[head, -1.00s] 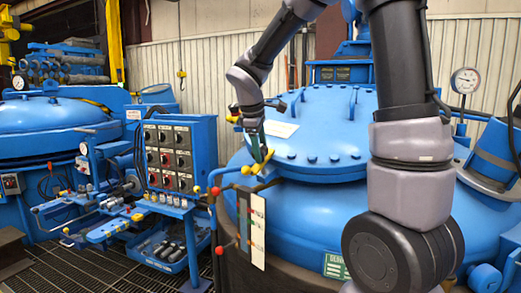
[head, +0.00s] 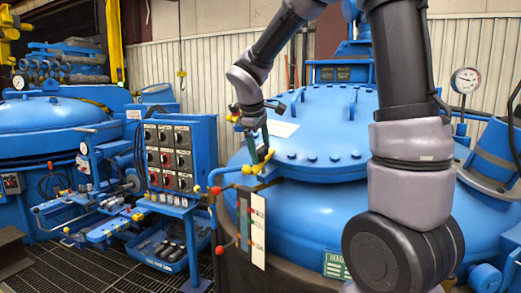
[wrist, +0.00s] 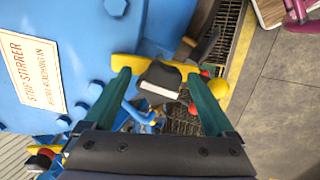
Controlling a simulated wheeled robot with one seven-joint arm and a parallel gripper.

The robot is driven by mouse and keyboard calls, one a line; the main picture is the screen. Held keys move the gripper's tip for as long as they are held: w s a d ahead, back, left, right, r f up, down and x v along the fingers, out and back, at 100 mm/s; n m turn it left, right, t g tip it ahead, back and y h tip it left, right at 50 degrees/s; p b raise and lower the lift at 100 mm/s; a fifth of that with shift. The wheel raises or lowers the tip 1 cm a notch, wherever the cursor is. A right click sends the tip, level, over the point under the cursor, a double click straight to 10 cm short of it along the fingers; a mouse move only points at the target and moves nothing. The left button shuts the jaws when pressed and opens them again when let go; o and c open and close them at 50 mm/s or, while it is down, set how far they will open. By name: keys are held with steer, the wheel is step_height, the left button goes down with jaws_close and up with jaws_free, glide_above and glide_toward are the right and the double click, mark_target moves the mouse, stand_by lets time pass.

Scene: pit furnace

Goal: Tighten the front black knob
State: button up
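In the wrist view, a black knob (wrist: 161,72) with a pale grey face sits in front of a yellow bar (wrist: 126,66). My gripper (wrist: 159,76) has its two green fingers spread, one on each side of this knob, with gaps visible between. I cannot tell whether the fingertips reach down to the knob's depth. A second dark piece (wrist: 205,45) with yellow beside it lies farther up and right. In the head view, my gripper (head: 261,157) points down just above yellow fittings (head: 251,169) at the blue vessel's edge; the black knob is not clear there.
The blue vessel lid (head: 320,130) with bolts lies right of my gripper. A control panel (head: 205,145) with several black and red knobs stands left. A blue pipe with red ends (head: 216,190) and a white label plate (head: 257,230) are close below. A pressure gauge (head: 466,80) stands right.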

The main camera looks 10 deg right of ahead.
stand_by(0.3)
steer(key=v, duration=1)
steer(key=shift+s+r, duration=0.15)
steer(key=shift+r, duration=0.2)
steer(key=s+d+m+t+y, duration=0.1)
steer(key=s+d+m+y, duration=0.1)
steer(key=s+d+m, duration=0.2)
steer(key=s+d+m+t+y, duration=0.2)
steer(key=s+d+m, duration=0.2)
steer(key=s+m, duration=0.5)
steer(key=shift+s+d+f+m+t+y, duration=0.25)
steer(key=shift+s+f+m+y, duration=0.2)
steer(key=shift+s, duration=1.8)
